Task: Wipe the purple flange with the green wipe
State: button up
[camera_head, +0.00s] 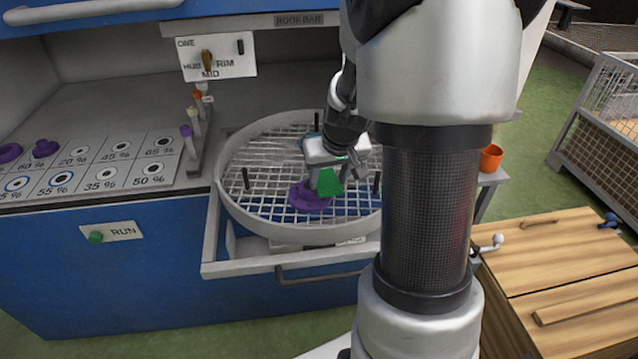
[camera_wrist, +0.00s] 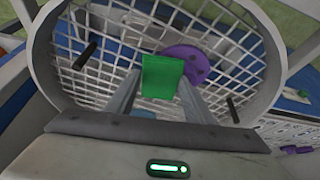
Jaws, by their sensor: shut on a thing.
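The purple flange (camera_head: 309,199) lies on the wire mesh of the round turntable basket (camera_head: 232,198) in the head view. It also shows in the wrist view (camera_wrist: 187,60), partly hidden behind the green wipe. My gripper (camera_head: 325,172) is over the basket, shut on the green wipe (camera_head: 329,183). In the wrist view the wipe (camera_wrist: 162,77) is held between my two fingers (camera_wrist: 158,95). The wipe overlaps the flange's edge in both views. I cannot tell whether they touch.
Dark upright pegs (camera_head: 246,179) stand on the mesh around the flange. The basket's raised grey rim encloses the mesh. Other purple parts (camera_head: 45,148) lie on the percent-marked panel at left. An orange cup (camera_head: 490,158) stands at right, near a wooden chest (camera_head: 560,262).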

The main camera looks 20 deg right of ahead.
jog(key=shift+s+d+f, duration=0.15)
jog(key=shift+s+d, duration=0.15)
jog(key=shift+d, duration=0.2)
notch_tip(320, 180, up, 8)
jog(key=p, duration=0.5)
jog(key=shift+w, duration=0.1)
dwell(0.4)
jog(key=s+a+r+n+p, duration=0.1)
jog(key=s+a+n+p, duration=0.1)
jog(key=a+p, duration=0.9)
jog(key=s+a, duration=0.1)
jog(key=a, duration=0.4)
jog(key=shift+s+a+r+y, duration=0.15)
jog(key=shift+a+r+y, duration=0.1)
jog(key=shift+r+y, duration=0.15)
